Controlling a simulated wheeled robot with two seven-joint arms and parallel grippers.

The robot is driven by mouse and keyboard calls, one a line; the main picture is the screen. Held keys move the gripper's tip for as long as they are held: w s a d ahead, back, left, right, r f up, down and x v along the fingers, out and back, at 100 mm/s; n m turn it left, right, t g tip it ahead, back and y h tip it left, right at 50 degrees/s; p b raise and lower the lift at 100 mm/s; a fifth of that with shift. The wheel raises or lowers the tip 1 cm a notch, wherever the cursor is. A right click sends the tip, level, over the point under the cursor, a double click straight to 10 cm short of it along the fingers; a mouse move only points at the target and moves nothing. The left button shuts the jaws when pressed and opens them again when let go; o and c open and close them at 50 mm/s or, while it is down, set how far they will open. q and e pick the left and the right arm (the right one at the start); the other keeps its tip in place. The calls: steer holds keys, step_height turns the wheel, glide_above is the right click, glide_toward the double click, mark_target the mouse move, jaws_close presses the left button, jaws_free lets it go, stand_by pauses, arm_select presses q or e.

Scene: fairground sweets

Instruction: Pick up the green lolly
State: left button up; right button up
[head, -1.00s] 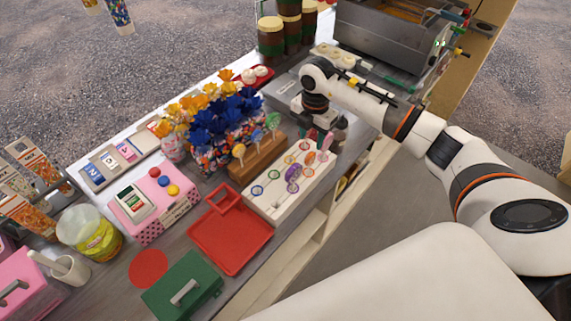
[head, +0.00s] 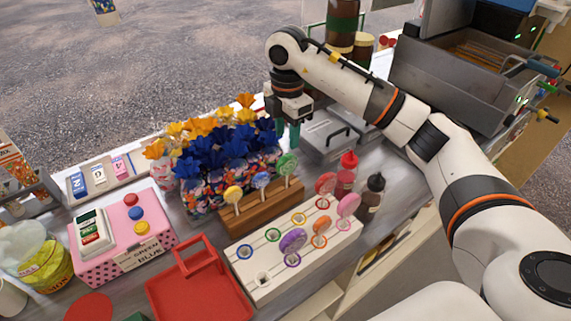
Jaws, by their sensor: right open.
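My right gripper (head: 288,135) is open and points down above and behind the green lolly, close to the blue-wrapped bunches. Its fingers look dark green and appear apart from the lolly. My left gripper is not in view.
A white rack (head: 262,285) with purple, orange and pink lollies stands in front of the block. Red and dark bottles (head: 372,194) are to the right. Blue and yellow topped sweet bags (head: 205,160) crowd the left. A red tray (head: 200,297) lies at front.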

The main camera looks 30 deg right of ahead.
mark_target(287, 155)
step_height(287, 155, down, 4)
steer(key=shift+r+p, duration=0.1)
steer(key=shift+p, duration=0.3)
steer(key=shift+d+f+p, duration=0.1)
steer(key=shift+f+p, duration=0.2)
steer(key=shift+f, duration=0.25)
step_height(287, 155, down, 4)
steer(key=shift+s+r+p, duration=0.1)
steer(key=shift+r+p, duration=0.1)
steer(key=shift+p, duration=0.55)
steer(key=shift+f, duration=0.5)
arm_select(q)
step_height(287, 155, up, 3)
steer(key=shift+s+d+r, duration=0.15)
arm_select(e)
jaws_close()
